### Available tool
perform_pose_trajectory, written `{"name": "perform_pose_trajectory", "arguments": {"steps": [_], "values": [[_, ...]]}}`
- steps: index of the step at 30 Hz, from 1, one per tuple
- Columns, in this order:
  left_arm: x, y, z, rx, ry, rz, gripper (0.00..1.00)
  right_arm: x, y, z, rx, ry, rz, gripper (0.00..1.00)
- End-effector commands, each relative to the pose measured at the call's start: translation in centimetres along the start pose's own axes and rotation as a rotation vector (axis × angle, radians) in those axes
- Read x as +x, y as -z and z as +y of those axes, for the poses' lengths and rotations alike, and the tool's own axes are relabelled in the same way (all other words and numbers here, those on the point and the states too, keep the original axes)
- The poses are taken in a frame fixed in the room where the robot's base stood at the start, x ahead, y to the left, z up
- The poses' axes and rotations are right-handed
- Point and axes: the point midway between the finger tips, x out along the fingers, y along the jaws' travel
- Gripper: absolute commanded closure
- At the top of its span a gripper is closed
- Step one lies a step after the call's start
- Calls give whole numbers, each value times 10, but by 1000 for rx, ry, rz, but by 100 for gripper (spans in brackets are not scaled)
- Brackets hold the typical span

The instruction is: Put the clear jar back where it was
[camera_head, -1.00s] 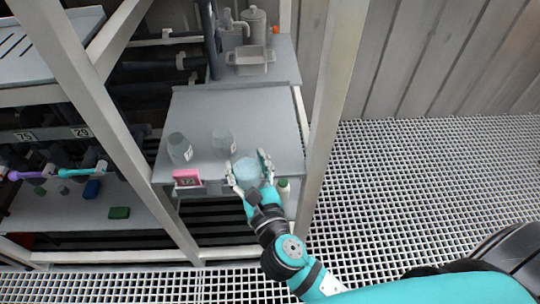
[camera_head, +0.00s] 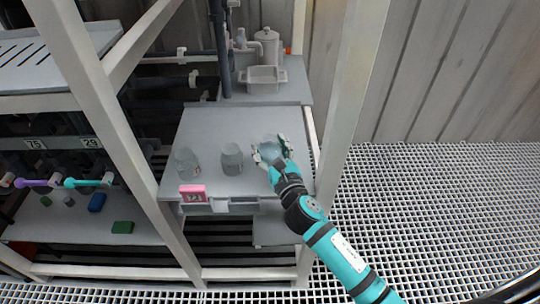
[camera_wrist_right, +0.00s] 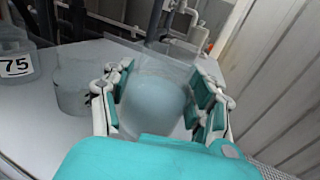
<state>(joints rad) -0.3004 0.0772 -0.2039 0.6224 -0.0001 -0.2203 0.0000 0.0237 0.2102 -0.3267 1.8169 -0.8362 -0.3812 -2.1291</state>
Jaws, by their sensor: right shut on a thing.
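The clear jar (camera_wrist_right: 153,103) is between the fingers of my right gripper (camera_head: 269,150) at the right side of the grey shelf. In the right wrist view the gripper (camera_wrist_right: 160,112) is shut on its sides. I cannot tell whether the jar touches the shelf. Two more clear jars stand upright on the shelf to its left: a middle jar (camera_head: 232,158) and a left jar (camera_head: 187,163). A jar labelled 75 (camera_wrist_right: 15,60) shows at the left of the wrist view. My left gripper is not in view.
A pale rack post (camera_head: 345,120) stands close to the right of my gripper. Grey vessels and a tray (camera_head: 264,78) are behind. The shelf's back half is clear.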

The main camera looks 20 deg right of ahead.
Motion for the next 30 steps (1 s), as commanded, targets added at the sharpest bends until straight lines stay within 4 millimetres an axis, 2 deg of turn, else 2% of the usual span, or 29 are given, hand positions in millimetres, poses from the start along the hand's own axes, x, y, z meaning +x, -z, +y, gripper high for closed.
{"name": "perform_pose_trajectory", "arguments": {"steps": [9,21,22,27,30], "values": [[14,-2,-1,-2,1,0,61,2,35,-1,2,0,-1,86],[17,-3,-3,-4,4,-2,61,1,39,-1,-1,-2,-1,86],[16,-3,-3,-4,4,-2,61,1,38,-1,-1,-1,0,38],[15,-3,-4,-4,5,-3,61,1,38,-1,-1,-1,0,17],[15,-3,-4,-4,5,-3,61,1,38,-1,-1,-1,0,17]]}}
